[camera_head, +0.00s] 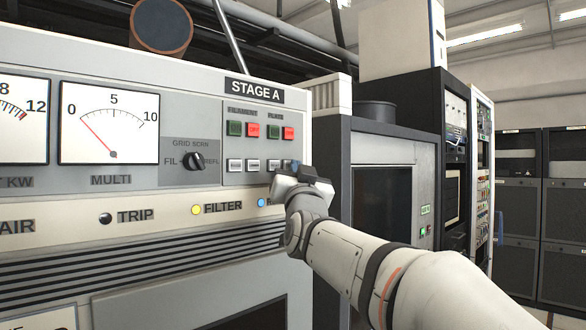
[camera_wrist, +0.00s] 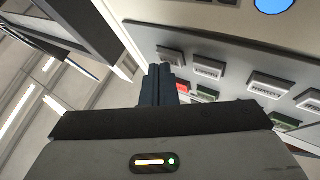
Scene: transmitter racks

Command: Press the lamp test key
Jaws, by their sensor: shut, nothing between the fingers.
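A row of small grey keys (camera_head: 253,165) sits on the STAGE A panel (camera_head: 228,193), below green and red buttons. The keys also show in the wrist view, tilted, with one key (camera_wrist: 208,71) right of my fingertips and another end key (camera_wrist: 170,53) just beyond them. My gripper (camera_head: 293,166) is shut and empty, at the right end of the key row. Its dark fingers (camera_wrist: 160,70) are together in the wrist view. I cannot tell whether they touch the panel. My gripper partly hides the rightmost key.
A red button (camera_head: 288,133) and a green button (camera_head: 234,128) are above the keys. A rotary knob (camera_head: 195,161) and a MULTI meter (camera_head: 108,122) are to the left. A dark cabinet (camera_head: 381,200) stands right of the panel, behind my arm.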

